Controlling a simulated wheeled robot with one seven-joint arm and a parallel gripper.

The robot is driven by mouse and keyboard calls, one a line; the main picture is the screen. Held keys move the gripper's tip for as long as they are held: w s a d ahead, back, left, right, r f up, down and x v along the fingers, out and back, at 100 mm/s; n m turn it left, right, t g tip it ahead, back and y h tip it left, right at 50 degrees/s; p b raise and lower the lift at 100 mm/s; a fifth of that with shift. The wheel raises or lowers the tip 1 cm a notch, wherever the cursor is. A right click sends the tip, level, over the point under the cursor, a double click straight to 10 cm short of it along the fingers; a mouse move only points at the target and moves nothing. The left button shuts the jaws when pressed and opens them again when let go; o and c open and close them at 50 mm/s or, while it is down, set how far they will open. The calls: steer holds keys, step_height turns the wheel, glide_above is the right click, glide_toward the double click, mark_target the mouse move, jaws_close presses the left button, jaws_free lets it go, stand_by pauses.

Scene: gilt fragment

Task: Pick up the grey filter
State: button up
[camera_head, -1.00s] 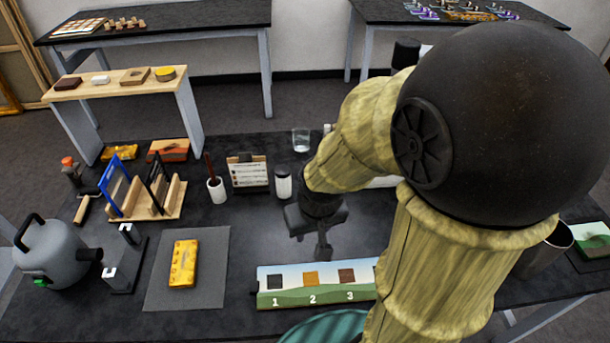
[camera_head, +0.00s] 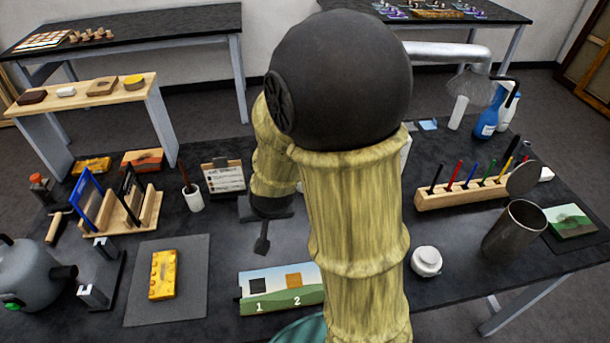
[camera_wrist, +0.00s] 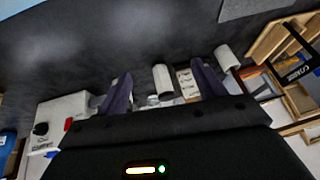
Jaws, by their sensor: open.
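No thing is plainly marked as the grey filter. A wooden rack (camera_head: 150,213) at the left of the black table holds upright framed panels. One is a blue-framed panel (camera_head: 88,203). The other is a dark-framed panel (camera_head: 131,193), which may be the grey filter. The rack (camera_wrist: 262,42) also shows at the top right of the wrist view. My gripper (camera_head: 262,243) hangs over the table, right of the rack and apart from it, partly hidden by my arm. In the wrist view my gripper (camera_wrist: 161,75) is open, with nothing between its fingers.
A pen cup (camera_head: 193,198) and a clipboard (camera_head: 223,177) stand between the rack and my gripper. A yellow block (camera_head: 162,274) lies on a grey mat (camera_head: 140,308). A numbered strip (camera_head: 280,302) lies in front. A pen holder (camera_head: 450,198) and metal beaker (camera_head: 513,228) stand right.

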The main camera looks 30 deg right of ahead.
steer(key=w+d+f+m+t+h+b, duration=0.2)
steer(key=w+d+m+t+h, duration=0.3)
steer(key=h, duration=0.7)
steer(key=w+d+f+m, duration=0.1)
steer(key=w+d+m, duration=0.1)
steer(key=shift+w+d+h, duration=0.3)
steer(key=shift+w+d, duration=0.05)
steer(key=shift+b, duration=0.3)
steer(key=b+x, duration=0.1)
steer(key=x, duration=1.1)
steer(key=shift+b, duration=0.35)
steer(key=shift+d+f, duration=0.1)
steer(key=x, duration=0.5)
steer(key=shift+w+f, duration=0.1)
steer(key=shift+w, duration=0.1)
